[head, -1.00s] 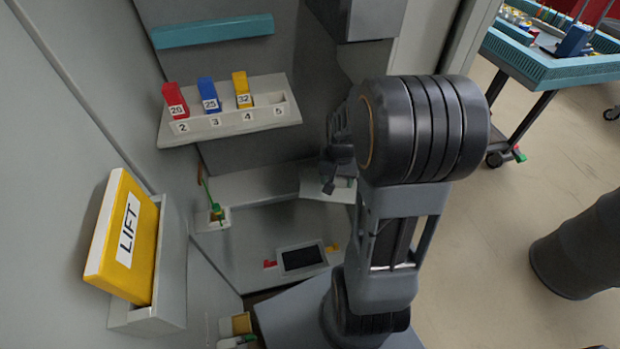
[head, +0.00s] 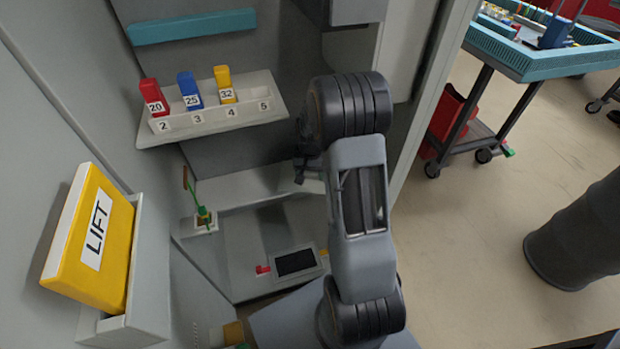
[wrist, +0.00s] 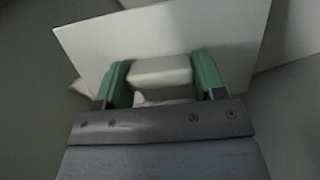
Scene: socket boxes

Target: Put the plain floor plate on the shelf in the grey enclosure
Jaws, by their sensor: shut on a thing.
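The plain floor plate (wrist: 185,38) is a pale, flat sheet with a block-like grip (wrist: 160,72) on it. My gripper (wrist: 161,80) has green fingers closed on the two sides of this grip, and the plate is tilted in the wrist view. In the head view my gripper (head: 304,170) is small and dark, inside the grey enclosure (head: 230,140), and my arm hides much of the plate. A pale ledge (head: 245,187) runs along the enclosure's back, close to the gripper. I cannot tell whether the plate touches it.
A rack (head: 215,118) with red, blue and yellow numbered blocks hangs above the gripper on the back wall. A teal bar (head: 190,27) is higher. A yellow LIFT panel (head: 95,240) is at left. A dark-screened device (head: 296,262) lies below. A cart (head: 540,60) stands outside right.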

